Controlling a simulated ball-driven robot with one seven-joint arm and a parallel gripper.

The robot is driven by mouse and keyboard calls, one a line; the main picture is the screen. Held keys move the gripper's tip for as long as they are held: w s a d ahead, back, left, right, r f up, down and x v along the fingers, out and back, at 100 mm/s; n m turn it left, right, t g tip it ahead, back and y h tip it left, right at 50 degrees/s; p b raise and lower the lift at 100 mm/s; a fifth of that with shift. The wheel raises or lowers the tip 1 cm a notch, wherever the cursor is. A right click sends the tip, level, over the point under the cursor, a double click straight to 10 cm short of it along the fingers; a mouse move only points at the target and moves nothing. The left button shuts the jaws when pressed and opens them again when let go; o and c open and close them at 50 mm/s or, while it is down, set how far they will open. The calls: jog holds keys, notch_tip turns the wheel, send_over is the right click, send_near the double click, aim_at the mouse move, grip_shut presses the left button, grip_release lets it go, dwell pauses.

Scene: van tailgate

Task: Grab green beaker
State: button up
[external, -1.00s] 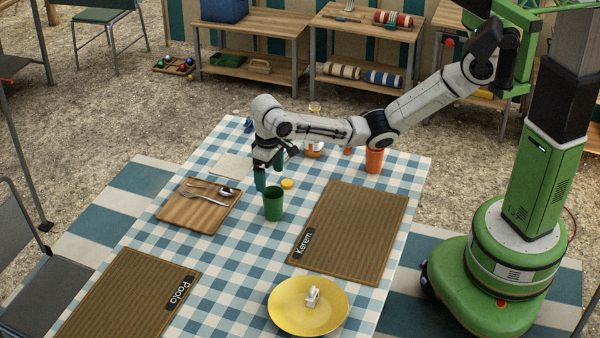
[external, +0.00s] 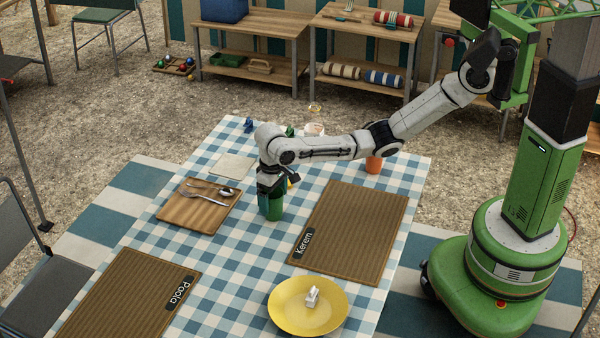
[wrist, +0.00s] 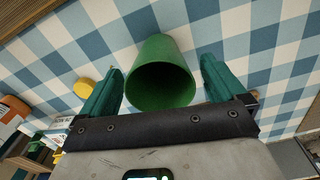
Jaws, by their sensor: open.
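The green beaker (external: 275,211) stands upright on the checked tablecloth, beside the brown mat marked Kerem. In the wrist view the green beaker (wrist: 160,82) shows its dark open mouth between the two teal fingers. My gripper (external: 270,197) is right over the beaker and points down, with its fingers around the beaker's upper part. In the wrist view my gripper (wrist: 158,80) is open, with a finger on each side of the beaker and a gap visible at both sides. The beaker's far side is hidden.
A wooden board (external: 190,212) with cutlery lies left of the beaker. The Kerem mat (external: 355,230) lies to its right, with a yellow plate (external: 285,315) nearer the front. An orange cup (external: 374,165) stands behind. A yellow round thing (wrist: 84,87) is close to one finger.

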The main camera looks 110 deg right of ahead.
jog(key=shift+f, duration=0.6)
jog(key=c, duration=1.1)
jog(key=shift+o, duration=0.2)
jog(key=shift+r, duration=0.15)
